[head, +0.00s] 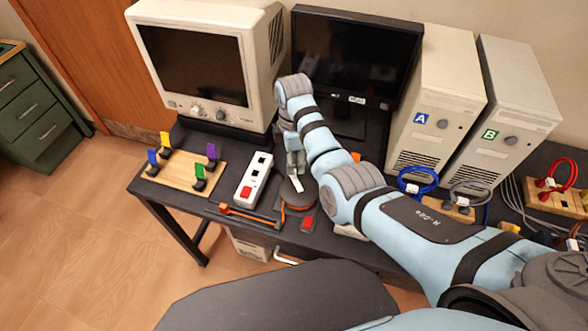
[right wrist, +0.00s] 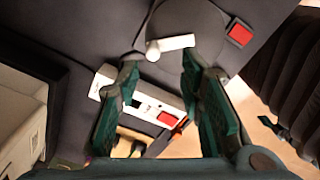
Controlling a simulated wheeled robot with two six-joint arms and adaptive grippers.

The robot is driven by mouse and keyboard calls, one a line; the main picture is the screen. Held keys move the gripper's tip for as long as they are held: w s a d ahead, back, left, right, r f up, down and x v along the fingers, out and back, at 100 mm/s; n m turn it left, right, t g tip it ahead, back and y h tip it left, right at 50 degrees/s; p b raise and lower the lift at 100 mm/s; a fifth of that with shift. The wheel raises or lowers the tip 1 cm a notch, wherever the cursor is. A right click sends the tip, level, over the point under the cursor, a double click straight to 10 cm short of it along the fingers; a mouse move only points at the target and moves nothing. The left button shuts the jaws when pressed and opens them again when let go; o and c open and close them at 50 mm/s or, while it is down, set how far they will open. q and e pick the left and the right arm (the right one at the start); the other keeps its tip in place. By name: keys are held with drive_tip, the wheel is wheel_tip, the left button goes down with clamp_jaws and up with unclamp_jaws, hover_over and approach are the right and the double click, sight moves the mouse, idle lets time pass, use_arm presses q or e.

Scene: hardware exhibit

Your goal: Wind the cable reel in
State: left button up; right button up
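A white crank handle (head: 296,183) sits on the reel. My right gripper (head: 294,172) is just above the reel, pointing down. In the right wrist view, my right gripper (right wrist: 160,62) is open, with the white handle (right wrist: 172,45) just ahead of its fingertips on the reel (right wrist: 190,20). Contact cannot be told. My left gripper is out of view.
A white power strip (head: 252,178) and a wooden board (head: 172,172) with coloured clips lie left of the reel. A red block (head: 307,223) lies close in front. A CRT monitor (head: 205,62), flat screen (head: 355,50) and two towers (head: 440,95) stand behind.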

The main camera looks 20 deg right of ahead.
sight(299, 189)
drive_tip(key=f, duration=0.3)
drive_tip(key=f+b, duration=0.1)
drive_tip(key=shift+w+f, duration=0.35)
drive_tip(key=shift+f, duration=0.05)
drive_tip(key=shift+w+d+f, duration=0.1)
drive_tip(key=shift+w+f, duration=0.25)
drive_tip(key=shift+f, duration=0.3)
drive_tip(key=shift+s, duration=0.1)
drive_tip(key=shift+s+r, duration=0.1)
drive_tip(key=shift+r, duration=0.1)
drive_tip(key=shift+s, duration=0.15)
drive_tip(key=shift+c, duration=1.2)
clamp_jaws()
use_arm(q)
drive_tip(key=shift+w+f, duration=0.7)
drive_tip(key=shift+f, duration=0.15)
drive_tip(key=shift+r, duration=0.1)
